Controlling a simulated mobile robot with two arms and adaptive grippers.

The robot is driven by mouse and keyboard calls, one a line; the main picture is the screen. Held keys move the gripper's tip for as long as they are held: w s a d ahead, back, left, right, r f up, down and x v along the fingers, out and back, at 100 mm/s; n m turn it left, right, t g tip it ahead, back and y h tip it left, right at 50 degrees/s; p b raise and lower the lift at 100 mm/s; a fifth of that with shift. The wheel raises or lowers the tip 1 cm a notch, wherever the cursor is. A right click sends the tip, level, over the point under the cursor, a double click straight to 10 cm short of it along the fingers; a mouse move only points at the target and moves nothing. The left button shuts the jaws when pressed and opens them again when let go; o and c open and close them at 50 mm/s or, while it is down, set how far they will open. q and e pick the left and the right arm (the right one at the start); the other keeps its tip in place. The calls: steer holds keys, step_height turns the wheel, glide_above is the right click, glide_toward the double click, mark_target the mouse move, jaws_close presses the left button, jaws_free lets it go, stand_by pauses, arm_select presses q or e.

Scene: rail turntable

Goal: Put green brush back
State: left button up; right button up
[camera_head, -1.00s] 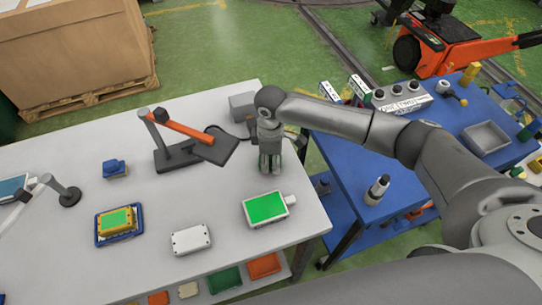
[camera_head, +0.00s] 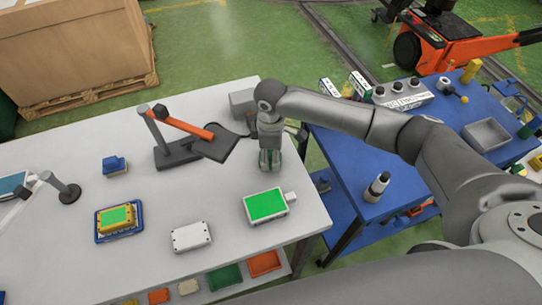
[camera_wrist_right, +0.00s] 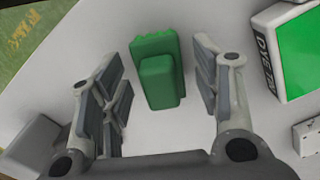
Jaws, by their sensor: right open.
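The green brush (camera_wrist_right: 158,72) stands on the white table (camera_wrist_right: 150,135) in the right wrist view. It lies between the two open fingers of my right gripper (camera_wrist_right: 158,88), with gaps on both sides. In the head view my right gripper (camera_head: 270,160) points down near the table's right edge, and the brush is mostly hidden behind its fingers. My left gripper does not show.
A box with a green screen (camera_head: 266,206) and a white box (camera_head: 191,237) lie nearby. A lamp-like stand with an orange arm (camera_head: 180,124) is left of the gripper. A blue cart (camera_head: 350,150) with several items stands at right.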

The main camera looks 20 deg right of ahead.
mark_target(271, 153)
step_height(271, 153, up, 11)
steer(key=shift+r+b, duration=0.1)
steer(key=shift+b, duration=1)
